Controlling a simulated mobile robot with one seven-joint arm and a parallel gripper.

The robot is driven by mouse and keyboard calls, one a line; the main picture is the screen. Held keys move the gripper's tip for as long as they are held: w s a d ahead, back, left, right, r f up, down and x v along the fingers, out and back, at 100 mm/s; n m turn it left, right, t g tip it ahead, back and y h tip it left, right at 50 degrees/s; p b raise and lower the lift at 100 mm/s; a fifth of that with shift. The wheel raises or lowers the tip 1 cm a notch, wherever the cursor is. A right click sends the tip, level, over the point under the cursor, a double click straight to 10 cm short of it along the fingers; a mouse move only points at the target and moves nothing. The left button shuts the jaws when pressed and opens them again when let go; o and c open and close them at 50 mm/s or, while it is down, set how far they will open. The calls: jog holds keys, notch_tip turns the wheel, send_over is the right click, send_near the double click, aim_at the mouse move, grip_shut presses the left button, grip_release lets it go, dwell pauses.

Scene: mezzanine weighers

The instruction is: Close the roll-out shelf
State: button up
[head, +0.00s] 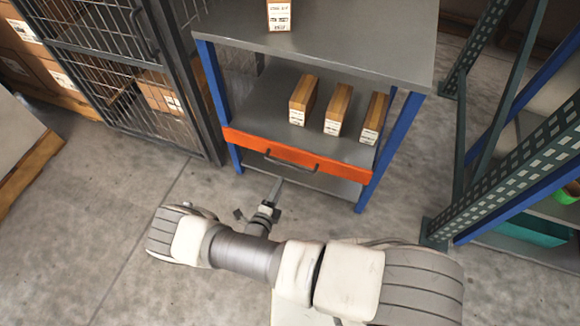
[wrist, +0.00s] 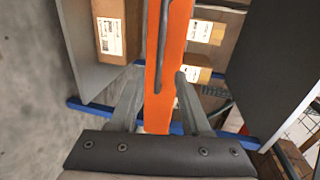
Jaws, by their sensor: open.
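The roll-out shelf has an orange front (head: 240,138) with a dark bar handle (head: 290,161) and sits under the grey top of a blue-posted bench. The front spans across the two front posts. I cannot tell exactly how far out the shelf stands. Several boxes stand on its grey deck. My gripper (head: 275,190) is low in front of the orange front, just below the handle. In the wrist view my open gripper (wrist: 159,78) has a finger on each side of the orange front (wrist: 158,110). The handle (wrist: 164,45) runs beyond the fingertips. Contact is unclear.
The bench's grey top (head: 350,35) carries a box (head: 279,14). A mesh cage (head: 120,75) stands close on the left. A green and blue rack (head: 510,150) stands on the right. The concrete floor (head: 90,215) is clear at left front.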

aim_at(290, 165)
jog(key=b+x, duration=0.2)
jog(key=x, duration=0.9)
grip_shut()
dwell(1.1)
